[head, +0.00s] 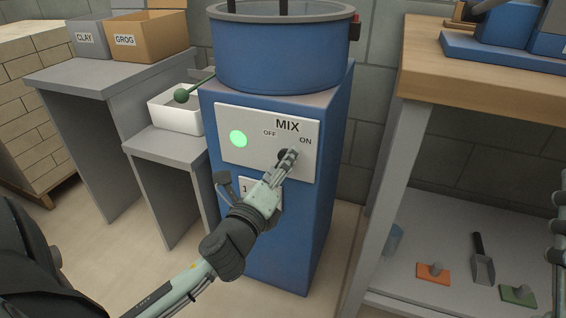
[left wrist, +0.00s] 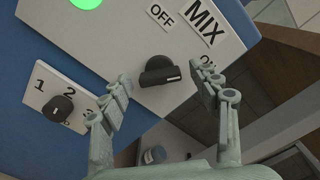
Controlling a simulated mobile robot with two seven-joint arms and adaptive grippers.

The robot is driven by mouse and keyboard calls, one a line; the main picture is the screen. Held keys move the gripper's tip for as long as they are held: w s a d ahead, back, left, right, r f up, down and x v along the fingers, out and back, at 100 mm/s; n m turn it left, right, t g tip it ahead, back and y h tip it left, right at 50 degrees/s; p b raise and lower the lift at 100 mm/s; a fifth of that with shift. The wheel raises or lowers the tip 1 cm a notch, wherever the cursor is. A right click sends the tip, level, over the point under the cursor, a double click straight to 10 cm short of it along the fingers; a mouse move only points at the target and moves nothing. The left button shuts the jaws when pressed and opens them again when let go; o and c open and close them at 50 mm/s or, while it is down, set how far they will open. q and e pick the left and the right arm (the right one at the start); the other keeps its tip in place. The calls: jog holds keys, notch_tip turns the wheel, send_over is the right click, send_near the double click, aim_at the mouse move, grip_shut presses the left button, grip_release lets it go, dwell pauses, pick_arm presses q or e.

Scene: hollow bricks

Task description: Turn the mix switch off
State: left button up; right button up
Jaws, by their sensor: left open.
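The mix switch is a dark knob (left wrist: 160,71) on a white panel (head: 225,120) on the front of the blue mixer (head: 270,245). Its white mark points to the right, toward the ON label side, away from OFF. A round green lamp (head: 238,139) on the panel is lit. My left gripper (head: 290,158) is at the knob and partly hides it in the head view. In the left wrist view, its two open fingers (left wrist: 163,90) stand either side of the knob, with visible gaps. Part of my right gripper (head: 557,235) shows at the right edge.
A second dial (left wrist: 60,107) with numbers sits below the panel.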

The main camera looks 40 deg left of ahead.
pick_arm(q)
jog(key=shift+w, duration=0.45)
jog(key=shift+c, duration=0.6)
jog(key=c, duration=1)
jog(key=shift+c, duration=0.2)
